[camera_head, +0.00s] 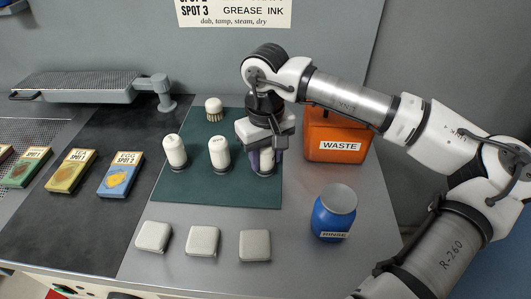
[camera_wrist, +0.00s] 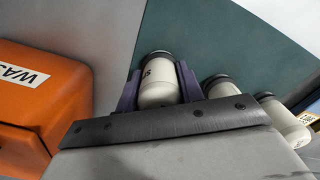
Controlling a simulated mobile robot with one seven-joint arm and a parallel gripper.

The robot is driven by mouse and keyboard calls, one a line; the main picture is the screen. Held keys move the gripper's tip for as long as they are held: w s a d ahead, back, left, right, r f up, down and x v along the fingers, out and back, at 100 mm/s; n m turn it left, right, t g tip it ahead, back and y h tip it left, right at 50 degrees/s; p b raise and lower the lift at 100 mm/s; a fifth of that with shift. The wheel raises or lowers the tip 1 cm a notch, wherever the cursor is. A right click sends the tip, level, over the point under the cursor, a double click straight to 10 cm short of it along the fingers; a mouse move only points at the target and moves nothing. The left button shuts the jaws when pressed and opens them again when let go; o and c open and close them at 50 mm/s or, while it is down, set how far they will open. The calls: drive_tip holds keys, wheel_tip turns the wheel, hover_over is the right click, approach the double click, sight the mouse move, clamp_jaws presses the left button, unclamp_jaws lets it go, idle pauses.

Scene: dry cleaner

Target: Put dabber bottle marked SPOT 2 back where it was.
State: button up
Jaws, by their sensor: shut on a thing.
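My gripper (camera_head: 262,160) is over the right part of the dark green mat (camera_head: 215,195), pointing down. Its purple fingers are shut on a white dabber bottle (camera_wrist: 158,92), which has a dark end and partly visible black lettering; its number cannot be read. In the head view the gripper hides most of this bottle. Its lower end is at or just above the mat; I cannot tell if it touches. Two similar white bottles, a left one (camera_head: 175,152) and a middle one (camera_head: 219,154), stand upright on the mat, in a row with the held one. Their markings are unreadable.
A brush (camera_head: 213,109) stands at the mat's back. An orange WASTE bin (camera_head: 338,130) is close right of my gripper; a blue RINSE jar (camera_head: 334,213) is front right. Several pale pads (camera_head: 203,241) lie in front. Stain cards (camera_head: 120,176) lie left. A pressing board (camera_head: 75,87) is behind.

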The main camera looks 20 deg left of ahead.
drive_tip(key=shift+f, duration=0.2)
drive_tip(key=o, duration=1)
drive_tip(key=shift+r, duration=0.1)
drive_tip(key=shift+r, duration=0.1)
drive_tip(key=shift+r, duration=0.2)
wheel_tip(320, 180, up, 12)
drive_tip(key=shift+f+b, duration=0.15)
drive_tip(key=shift+b, duration=0.45)
drive_tip(key=shift+s, duration=0.1)
